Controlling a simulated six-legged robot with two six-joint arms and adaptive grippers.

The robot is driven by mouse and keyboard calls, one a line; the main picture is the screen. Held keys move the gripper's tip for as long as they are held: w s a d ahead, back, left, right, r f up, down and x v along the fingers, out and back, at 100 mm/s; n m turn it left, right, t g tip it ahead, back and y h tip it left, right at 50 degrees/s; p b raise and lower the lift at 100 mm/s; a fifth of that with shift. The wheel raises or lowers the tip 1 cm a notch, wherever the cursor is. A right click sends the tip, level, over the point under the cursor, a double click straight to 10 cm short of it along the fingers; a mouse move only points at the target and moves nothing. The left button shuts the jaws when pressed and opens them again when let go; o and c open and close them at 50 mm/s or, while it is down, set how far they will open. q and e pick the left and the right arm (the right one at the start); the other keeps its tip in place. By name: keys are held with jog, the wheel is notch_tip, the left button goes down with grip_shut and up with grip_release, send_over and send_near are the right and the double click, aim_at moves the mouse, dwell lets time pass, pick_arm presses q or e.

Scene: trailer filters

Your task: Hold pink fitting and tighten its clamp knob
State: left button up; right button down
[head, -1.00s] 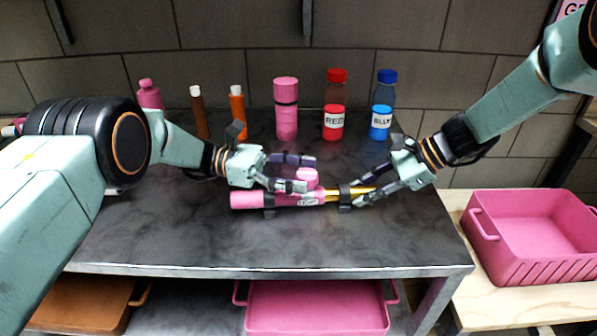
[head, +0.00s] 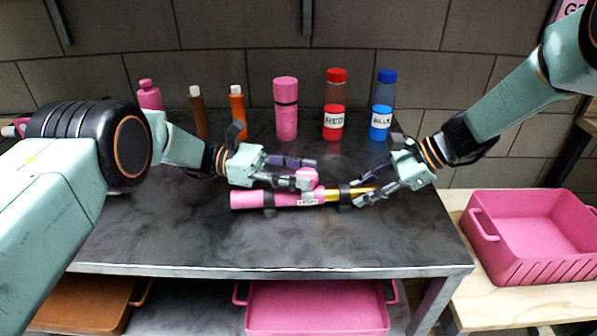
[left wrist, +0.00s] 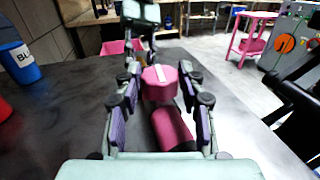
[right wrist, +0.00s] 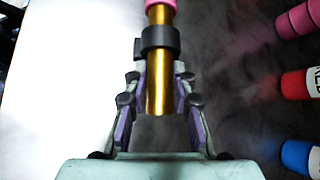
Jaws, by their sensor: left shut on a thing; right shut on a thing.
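The pink fitting (head: 258,200) lies lengthwise in black holders on the dark tabletop. A gold rod (head: 332,196) extends from its right end. A round pink clamp knob (head: 310,175) sits on top of the fitting. My left gripper (head: 304,173) is shut on the knob, with a finger on each side. In the left wrist view, the knob (left wrist: 158,83) has a white mark on its top, and part of the pink body shows below it. My right gripper (head: 368,194) is shut on the gold rod; the right wrist view shows the rod (right wrist: 159,90) between its fingers beside a black holder (right wrist: 160,40).
Behind stand a pink canister (head: 286,110), a red-labelled bottle (head: 334,121), a blue-labelled bottle (head: 381,121) and several smaller bottles. A pink bin (head: 478,218) sits on a wooden surface at the right. More trays lie on the shelf below. The front tabletop (head: 300,245) is clear.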

aim_at(299, 171)
pick_arm(q)
jog(key=shift+w+m+g, duration=0.15)
jog(key=shift+m+g, duration=0.25)
jog(key=shift+g, duration=0.2)
jog(key=shift+m+g+y, duration=0.3)
jog(key=shift+g+y, duration=0.1)
jog(key=shift+g, duration=0.2)
jog(key=o, duration=1.2)
notch_tip(299, 171, up, 10)
